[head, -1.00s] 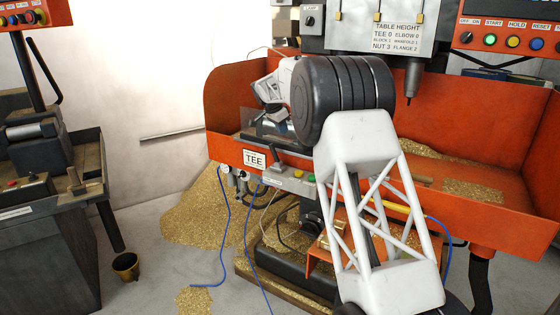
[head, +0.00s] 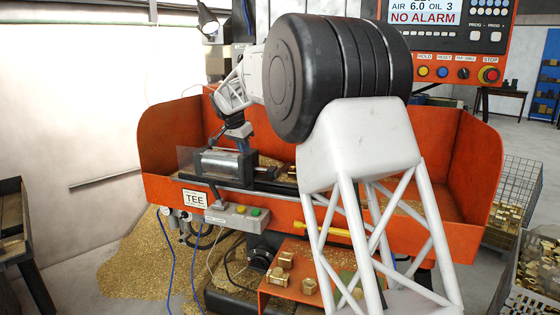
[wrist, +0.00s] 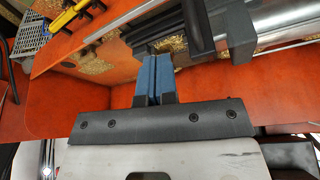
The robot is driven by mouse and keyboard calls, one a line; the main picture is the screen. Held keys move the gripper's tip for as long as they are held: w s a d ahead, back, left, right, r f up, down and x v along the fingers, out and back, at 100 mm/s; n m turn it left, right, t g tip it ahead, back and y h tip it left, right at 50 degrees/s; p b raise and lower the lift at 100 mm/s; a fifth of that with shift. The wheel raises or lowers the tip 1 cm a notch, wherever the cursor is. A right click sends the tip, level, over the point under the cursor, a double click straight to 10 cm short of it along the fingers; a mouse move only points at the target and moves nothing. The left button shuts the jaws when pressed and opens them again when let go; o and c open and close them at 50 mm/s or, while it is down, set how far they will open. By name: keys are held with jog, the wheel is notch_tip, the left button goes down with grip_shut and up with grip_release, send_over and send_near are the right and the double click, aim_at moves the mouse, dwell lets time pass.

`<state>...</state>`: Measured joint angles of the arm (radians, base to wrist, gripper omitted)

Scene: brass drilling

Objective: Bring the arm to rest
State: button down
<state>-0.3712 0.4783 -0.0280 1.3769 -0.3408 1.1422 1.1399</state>
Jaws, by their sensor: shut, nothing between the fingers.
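My gripper (head: 241,143) shows in the head view beyond my large black arm joint, pointing down just above or beside the vise (head: 222,163) in the orange machine tray. In the wrist view the two blue fingers of my gripper (wrist: 155,75) lie together, shut, with nothing between them. Dark vise parts (wrist: 200,25) and a bright metal cylinder (wrist: 285,20) are close to the fingertips. I cannot tell whether the fingers touch the vise. My arm's black joint and white lattice link hide the middle of the machine.
The orange tray (head: 170,160) has raised walls and brass chips. A panel (head: 450,40) reading "NO ALARM" stands at upper right. Brass pieces (head: 308,286) lie on an orange shelf below. Wire baskets (head: 512,190) stand at right, a chip heap (head: 140,262) on the floor at left.

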jog(key=s+d+r+n+y, duration=0.1)
jog(key=s+d+r, duration=0.3)
jog(key=s+d, duration=0.45)
jog(key=s+d+r+n, duration=0.1)
jog(key=s+d+r, duration=0.35)
jog(key=s, duration=0.65)
jog(key=s+d+r+n+y, duration=0.1)
jog(key=s+d+r, duration=0.2)
jog(key=s+d, duration=0.6)
jog(key=s+d+f+n+t, duration=0.1)
jog(key=s+d+f, duration=0.25)
jog(key=s, duration=0.95)
jog(key=s+d+f+n, duration=0.2)
jog(key=s+d+f, duration=0.15)
jog(key=s, duration=0.85)
jog(key=s+d+f+n+t, duration=0.15)
jog(key=s+f, duration=0.25)
jog(key=s, duration=0.9)
notch_tip(320, 180, down, 10)
jog(key=w+d+g, duration=0.1)
jog(key=g, duration=0.2)
jog(key=shift+w+r, duration=0.15)
jog(key=shift+r, duration=0.05)
